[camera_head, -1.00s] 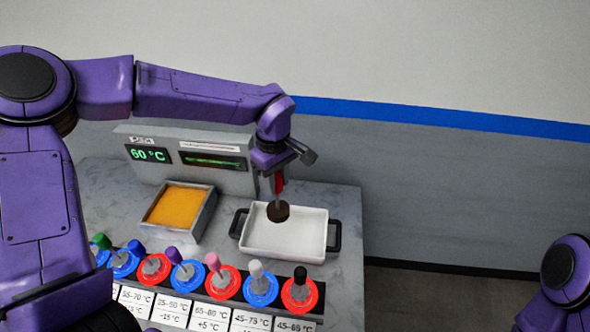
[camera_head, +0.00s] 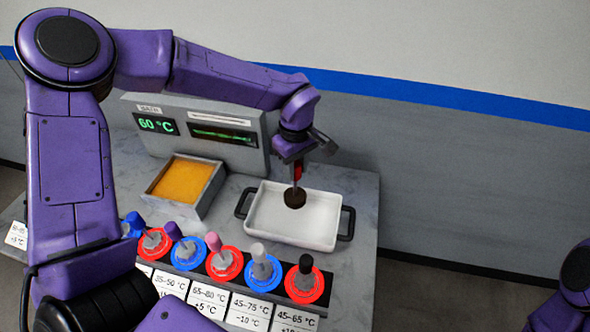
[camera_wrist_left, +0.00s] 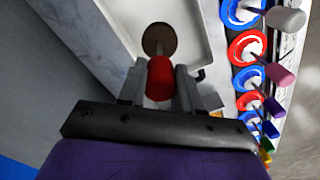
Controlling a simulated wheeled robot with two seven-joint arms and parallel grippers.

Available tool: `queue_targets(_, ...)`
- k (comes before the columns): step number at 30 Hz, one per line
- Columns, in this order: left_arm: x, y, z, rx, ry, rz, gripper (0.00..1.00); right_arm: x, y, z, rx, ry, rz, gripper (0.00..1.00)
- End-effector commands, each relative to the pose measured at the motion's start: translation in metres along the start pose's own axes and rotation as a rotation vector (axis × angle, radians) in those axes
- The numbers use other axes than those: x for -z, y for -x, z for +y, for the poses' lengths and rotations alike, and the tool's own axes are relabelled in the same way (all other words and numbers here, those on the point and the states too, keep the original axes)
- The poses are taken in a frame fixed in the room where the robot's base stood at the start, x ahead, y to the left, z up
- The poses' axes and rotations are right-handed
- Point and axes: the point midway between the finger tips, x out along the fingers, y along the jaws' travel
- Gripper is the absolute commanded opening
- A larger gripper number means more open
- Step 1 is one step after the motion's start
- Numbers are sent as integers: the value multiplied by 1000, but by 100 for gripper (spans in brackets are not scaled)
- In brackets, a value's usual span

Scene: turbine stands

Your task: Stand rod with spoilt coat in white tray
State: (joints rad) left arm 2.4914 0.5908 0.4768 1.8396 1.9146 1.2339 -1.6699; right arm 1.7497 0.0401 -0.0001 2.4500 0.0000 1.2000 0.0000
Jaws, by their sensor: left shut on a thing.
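My left gripper (camera_head: 298,166) is shut on the red handle of a rod (camera_head: 294,198), which hangs upright with a dark brown disc at its lower end. In the left wrist view the red handle (camera_wrist_left: 160,78) sits between the fingers, with the brown round end beyond it. The white tray (camera_head: 280,232), with black handles at both ends, is under the rod. The disc is over the tray's back middle; I cannot tell whether it touches the floor of the tray. My right gripper is out of view.
Several rods with coloured caps stand in red and blue rings on a rack (camera_head: 240,281) along the front, above labelled cards. A box of orange material (camera_head: 185,181) stands left of the tray. A panel (camera_head: 200,130) reading 60 °C stands behind it.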

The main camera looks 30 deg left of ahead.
Motion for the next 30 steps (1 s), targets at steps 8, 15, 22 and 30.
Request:
queue_targets(8,0,-32,0,-1,1,0,0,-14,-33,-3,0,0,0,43)
queue_targets(15,0,-64,-1,0,1,-1,0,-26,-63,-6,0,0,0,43)
queue_targets(22,0,-80,0,-1,2,-1,0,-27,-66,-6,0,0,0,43)
queue_targets(30,0,-80,0,-1,1,0,0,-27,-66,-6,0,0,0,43)
